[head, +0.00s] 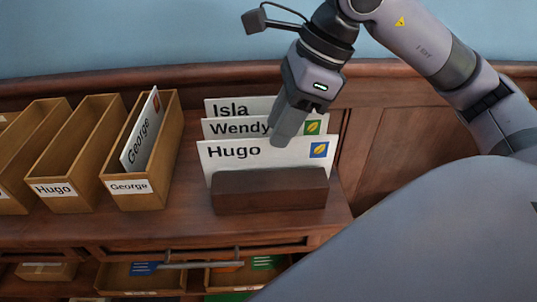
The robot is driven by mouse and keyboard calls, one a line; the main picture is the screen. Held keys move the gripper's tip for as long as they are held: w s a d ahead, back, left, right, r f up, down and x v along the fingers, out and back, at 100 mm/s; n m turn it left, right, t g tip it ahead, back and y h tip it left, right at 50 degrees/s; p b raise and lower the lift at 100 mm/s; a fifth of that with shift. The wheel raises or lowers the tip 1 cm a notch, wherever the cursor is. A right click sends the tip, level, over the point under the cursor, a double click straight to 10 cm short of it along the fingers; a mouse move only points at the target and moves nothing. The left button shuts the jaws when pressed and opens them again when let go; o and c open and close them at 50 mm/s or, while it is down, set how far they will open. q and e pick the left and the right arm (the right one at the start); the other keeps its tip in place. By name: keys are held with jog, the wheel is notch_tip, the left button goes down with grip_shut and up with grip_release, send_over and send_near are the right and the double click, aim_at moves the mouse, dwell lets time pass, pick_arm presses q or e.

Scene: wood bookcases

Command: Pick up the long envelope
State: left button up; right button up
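Three white envelopes stand upright, one behind another, in a dark wooden holder (270,192) on the bookcase top. The front one reads Hugo (270,158) and has a blue leaf stamp; it looks the widest. The middle one reads Wendy (232,128), with a green leaf stamp, and the back one reads Isla (228,106). My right gripper (283,135) points down over these envelopes, its fingers overlapping Wendy and the top edge of Hugo. I see the fingers nearly edge-on, so their gap and any contact are unclear. My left gripper is out of view.
To the left stand open wooden boxes, one labelled Hugo (66,190) and one labelled George (130,188). An envelope reading George (141,134) leans in the George box. Lower compartments (150,281) hold coloured items. A wall is behind.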

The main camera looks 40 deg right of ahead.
aim_at(265, 149)
jog(key=x, duration=0.6)
jog(key=shift+w+a+f, duration=0.1)
jog(key=shift+w+a, duration=0.1)
grip_shut()
